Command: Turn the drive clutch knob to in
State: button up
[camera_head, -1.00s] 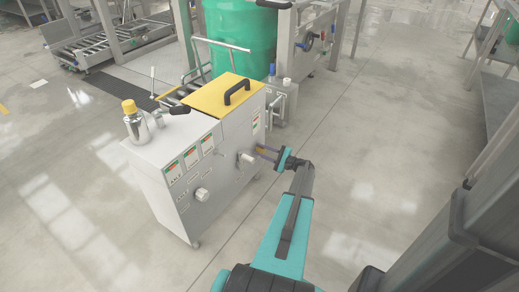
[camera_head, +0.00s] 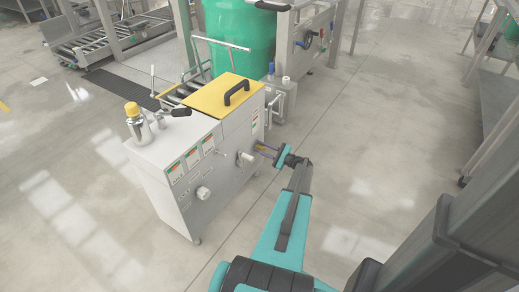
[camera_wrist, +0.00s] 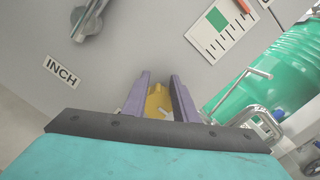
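The white machine cabinet (camera_head: 175,165) with a yellow lid stands left of centre in the head view. My gripper (camera_head: 264,150) is at its right side face. In the wrist view my gripper (camera_wrist: 163,97) has its two purple fingers on either side of a yellow piece (camera_wrist: 157,103), close to the panel. I cannot tell whether the fingers press on it or whether it is the clutch knob; no drive clutch label is readable. A grey knob with a lever (camera_wrist: 90,18) is at upper left, near an "INCH" label (camera_wrist: 65,72).
A light round knob (camera_head: 246,157) sticks out just left of my gripper. Another knob (camera_head: 203,193) is on the front face. A green drum (camera_head: 238,40) and conveyor frame stand behind. The floor right of the cabinet is open; a grey table (camera_head: 495,90) is at far right.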

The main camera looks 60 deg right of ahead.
aim_at(264, 149)
jog(key=o, duration=0.5)
jog(key=f, duration=0.1)
jog(key=d+f, duration=0.1)
jog(key=f+h, duration=0.1)
jog(key=shift+w+d+m+g, duration=0.2)
jog(key=shift+w+m+g, duration=0.2)
jog(key=shift+c, duration=0.2)
jog(key=shift+o, duration=1.2)
jog(key=shift+f, duration=0.35)
jog(key=shift+r, duration=0.4)
jog(key=shift+s+d, duration=0.1)
jog(key=shift+s, duration=0.05)
jog(key=shift+s+r, duration=0.2)
jog(key=shift+s, duration=0.4)
jog(key=s+p, duration=0.2)
jog(key=s, duration=1)
jog(key=shift+s+f, duration=0.25)
